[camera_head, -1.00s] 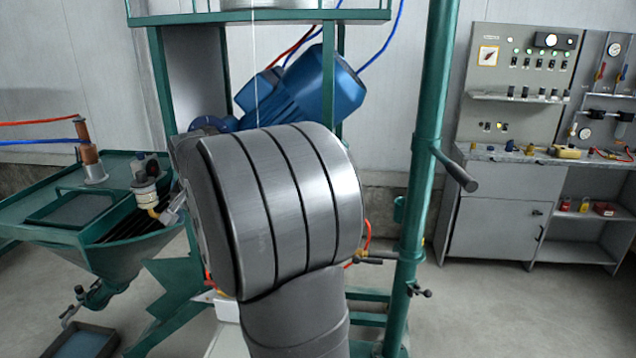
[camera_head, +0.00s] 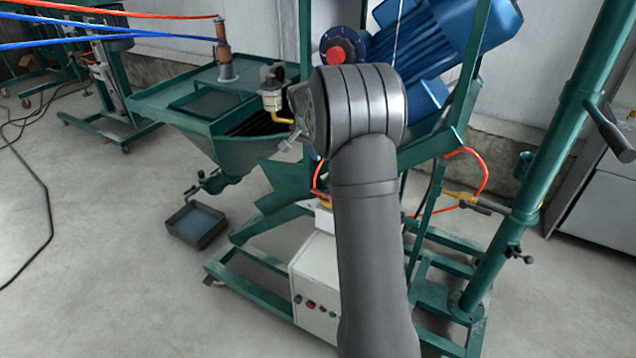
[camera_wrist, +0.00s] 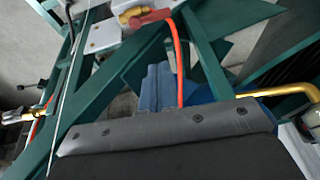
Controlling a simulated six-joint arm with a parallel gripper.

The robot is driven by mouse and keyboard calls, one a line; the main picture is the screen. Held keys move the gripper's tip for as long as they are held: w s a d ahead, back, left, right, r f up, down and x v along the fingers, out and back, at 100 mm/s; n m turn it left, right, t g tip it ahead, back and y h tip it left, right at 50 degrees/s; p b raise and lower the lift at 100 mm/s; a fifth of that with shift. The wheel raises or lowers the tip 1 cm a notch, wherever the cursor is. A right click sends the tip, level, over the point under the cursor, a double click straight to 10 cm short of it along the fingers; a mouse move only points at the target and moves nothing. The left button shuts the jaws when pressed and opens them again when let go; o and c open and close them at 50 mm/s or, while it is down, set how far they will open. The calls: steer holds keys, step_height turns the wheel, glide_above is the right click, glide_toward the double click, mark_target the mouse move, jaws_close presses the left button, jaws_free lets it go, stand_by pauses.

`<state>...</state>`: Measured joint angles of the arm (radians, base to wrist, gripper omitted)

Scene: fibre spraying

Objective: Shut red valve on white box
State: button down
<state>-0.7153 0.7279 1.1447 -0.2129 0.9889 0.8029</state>
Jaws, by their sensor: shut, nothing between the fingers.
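The white box (camera_head: 315,275) stands low on the green frame in the head view, partly hidden by my arm. The red valve (camera_head: 324,197) is at its top, largely behind my arm. In the wrist view the red valve handle (camera_wrist: 150,17) with a brass-yellow body lies near the top, beside a white box surface (camera_wrist: 100,36). My gripper (camera_wrist: 165,130) fills the bottom of the wrist view as a dark body with a bolted grey edge. It is shut and empty, apart from the valve. Its fingertips are hard to make out.
An orange hose (camera_wrist: 177,60) runs down from the valve. Green frame bars (camera_wrist: 110,85) surround it. A brass pipe (camera_wrist: 285,91) is at right in the wrist view. A green hopper (camera_head: 225,150) and blue motor (camera_head: 425,65) flank my arm. Open floor (camera_head: 110,260) lies at left.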

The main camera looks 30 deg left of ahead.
step_height(320, 180, down, 6)
steer(key=w+a, duration=0.2)
steer(key=shift+a+f+h, duration=0.2)
steer(key=shift+h, duration=0.1)
steer(key=x, duration=1)
